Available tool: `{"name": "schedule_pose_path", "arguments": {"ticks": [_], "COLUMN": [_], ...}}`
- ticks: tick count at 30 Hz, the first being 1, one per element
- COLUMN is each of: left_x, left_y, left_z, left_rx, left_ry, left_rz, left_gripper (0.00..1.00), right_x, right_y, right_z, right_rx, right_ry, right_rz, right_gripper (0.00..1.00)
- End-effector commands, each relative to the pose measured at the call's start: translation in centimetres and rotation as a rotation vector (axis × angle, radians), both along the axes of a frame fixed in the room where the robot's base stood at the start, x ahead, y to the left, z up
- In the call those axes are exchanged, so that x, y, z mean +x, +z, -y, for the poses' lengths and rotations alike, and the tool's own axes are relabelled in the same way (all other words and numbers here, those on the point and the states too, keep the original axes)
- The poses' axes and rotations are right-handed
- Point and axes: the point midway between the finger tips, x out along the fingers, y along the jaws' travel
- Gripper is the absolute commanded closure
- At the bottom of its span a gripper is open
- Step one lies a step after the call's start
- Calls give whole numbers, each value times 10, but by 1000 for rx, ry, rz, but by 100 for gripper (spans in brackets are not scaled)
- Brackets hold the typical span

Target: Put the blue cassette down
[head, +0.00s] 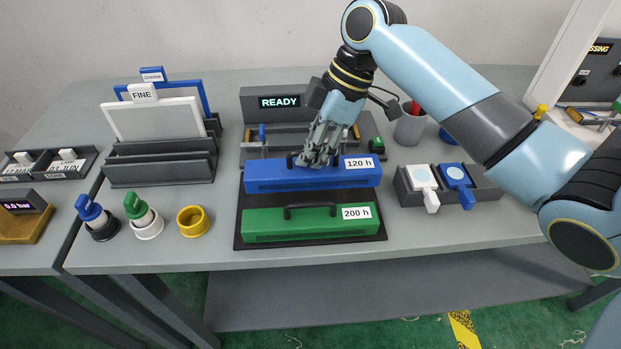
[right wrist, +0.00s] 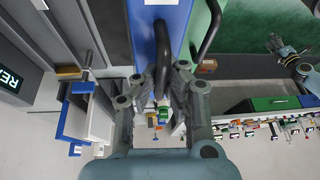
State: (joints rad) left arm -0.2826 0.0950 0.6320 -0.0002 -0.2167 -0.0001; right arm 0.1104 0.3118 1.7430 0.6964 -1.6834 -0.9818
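The fingers hide part of the handle in the head view. My left gripper is not in view.
Behind the mat stands a machine with a READY display (head: 280,102). A grey rack (head: 160,172) with panels is at left, near knobs and a yellow ring (head: 193,222). A grey holder (head: 484,190) with white and blue tags and a cup (head: 410,128) are at right.

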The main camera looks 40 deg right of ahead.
Motion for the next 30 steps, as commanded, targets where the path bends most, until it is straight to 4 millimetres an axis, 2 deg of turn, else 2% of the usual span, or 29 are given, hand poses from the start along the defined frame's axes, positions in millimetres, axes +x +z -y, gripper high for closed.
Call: {"name": "schedule_pose_path", "arguments": {"ticks": [11,15,23,26,30], "left_x": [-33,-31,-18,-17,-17], "left_y": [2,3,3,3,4], "left_z": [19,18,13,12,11], "left_rx": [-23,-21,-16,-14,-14], "left_ry": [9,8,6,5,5], "left_rz": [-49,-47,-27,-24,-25], "left_gripper": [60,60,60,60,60], "right_x": [0,0,0,0,0], "right_y": [-48,-57,-58,-59,-58], "right_z": [0,0,0,0,0], "right_rx": [2,1,0,0,0], "right_ry": [0,1,1,1,1], "right_rz": [1,3,4,3,3], "right_gripper": [100,100,100,90,72]}}
